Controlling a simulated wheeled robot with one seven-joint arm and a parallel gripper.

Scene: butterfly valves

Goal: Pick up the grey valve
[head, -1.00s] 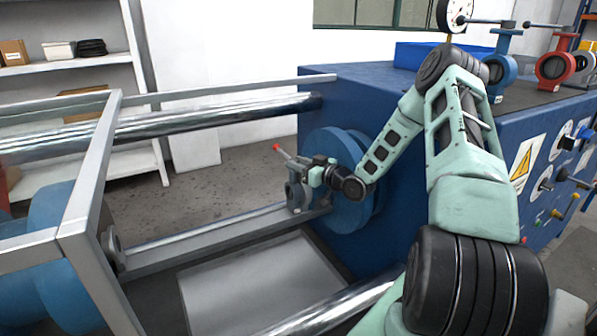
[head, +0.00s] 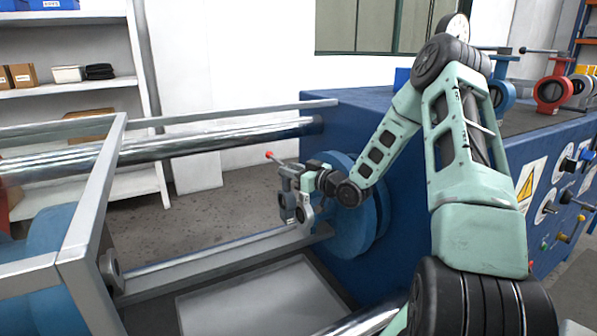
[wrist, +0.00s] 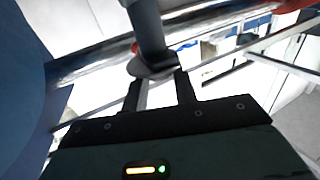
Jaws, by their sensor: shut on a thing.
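The grey valve (head: 288,204) hangs at the left end of my arm in the head view, in front of the blue round flange. Its lever ends in a red tip (head: 268,154) pointing up and left. My gripper (head: 303,181) is shut on the upper part of the valve, below the lever. In the wrist view, my gripper (wrist: 158,92) has its two dark fingers on either side of the grey valve's dark neck (wrist: 149,30). The valve's lower end seems just above the grey rail; a gap is hard to make out.
A blue machine housing (head: 350,115) with the blue round flange (head: 368,225) stands right of the valve. A grey rail (head: 215,262) and a metal tray (head: 250,295) lie below. A thick steel bar (head: 220,138) runs behind. Blue (head: 503,92) and red (head: 550,90) valves stand on the housing.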

